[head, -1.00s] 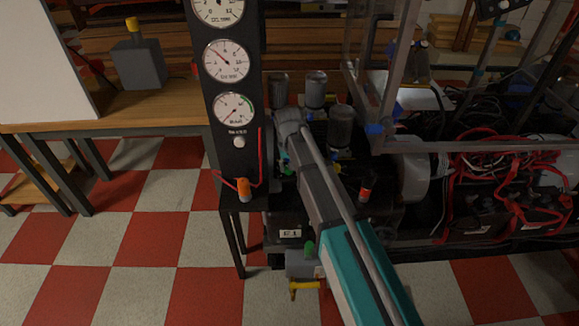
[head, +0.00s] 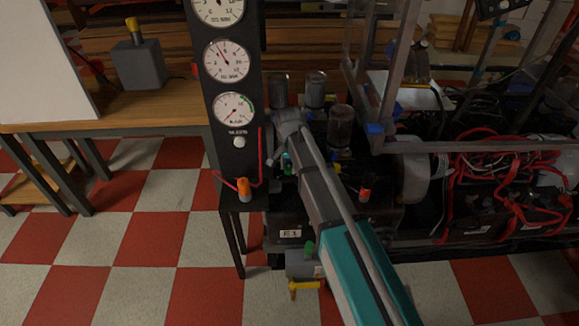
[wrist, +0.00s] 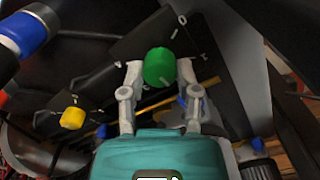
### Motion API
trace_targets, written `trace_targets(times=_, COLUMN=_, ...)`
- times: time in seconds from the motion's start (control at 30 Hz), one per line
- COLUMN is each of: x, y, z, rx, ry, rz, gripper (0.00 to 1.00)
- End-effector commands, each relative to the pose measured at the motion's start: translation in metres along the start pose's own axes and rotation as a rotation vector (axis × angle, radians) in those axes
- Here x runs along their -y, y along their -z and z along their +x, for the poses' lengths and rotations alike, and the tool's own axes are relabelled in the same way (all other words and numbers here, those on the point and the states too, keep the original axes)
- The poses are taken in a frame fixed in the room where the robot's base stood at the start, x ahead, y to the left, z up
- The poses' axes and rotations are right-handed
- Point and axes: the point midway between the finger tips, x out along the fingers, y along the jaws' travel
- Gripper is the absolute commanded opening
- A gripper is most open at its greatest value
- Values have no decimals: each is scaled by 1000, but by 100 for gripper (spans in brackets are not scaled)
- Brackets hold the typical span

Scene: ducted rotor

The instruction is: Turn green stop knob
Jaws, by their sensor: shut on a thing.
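The green stop knob (wrist: 159,67) shows in the wrist view, on a dark panel with white marks around it. My gripper (wrist: 160,72) has its two pale fingers on either side of the knob and is shut on it. The knob has a light line on its face, near its lower edge. In the head view my arm reaches to the dark machine beside the gauge column.
A blue-ended cylinder (wrist: 24,34) is at upper left. In the head view the gauge column (head: 207,110) stands close left of my wrist, and red cables (head: 490,165) lie at right.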

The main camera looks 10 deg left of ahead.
Motion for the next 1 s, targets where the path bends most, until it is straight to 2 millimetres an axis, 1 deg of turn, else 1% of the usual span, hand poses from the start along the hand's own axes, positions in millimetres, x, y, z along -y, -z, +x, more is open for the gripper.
trace_targets(times=0.03, x=1, y=3, z=0, rx=-7, ry=2, rz=8, gripper=0)
trace_targets(times=0.43, x=1, y=4, z=0, rx=-8, ry=2, rz=16, gripper=0)
trace_targets(times=0.47, x=1, y=4, z=0, rx=-8, ry=2, rz=16, gripper=46)
trace_targets(times=0.6, x=1, y=3, z=0, rx=-6, ry=2, rz=15, gripper=72)
trace_targets(times=0.63, x=1, y=2, z=0, rx=-5, ry=2, rz=15, gripper=76)
trace_targets(times=1.0, x=0, y=1, z=0, rx=-2, ry=1, rz=14, gripper=76)
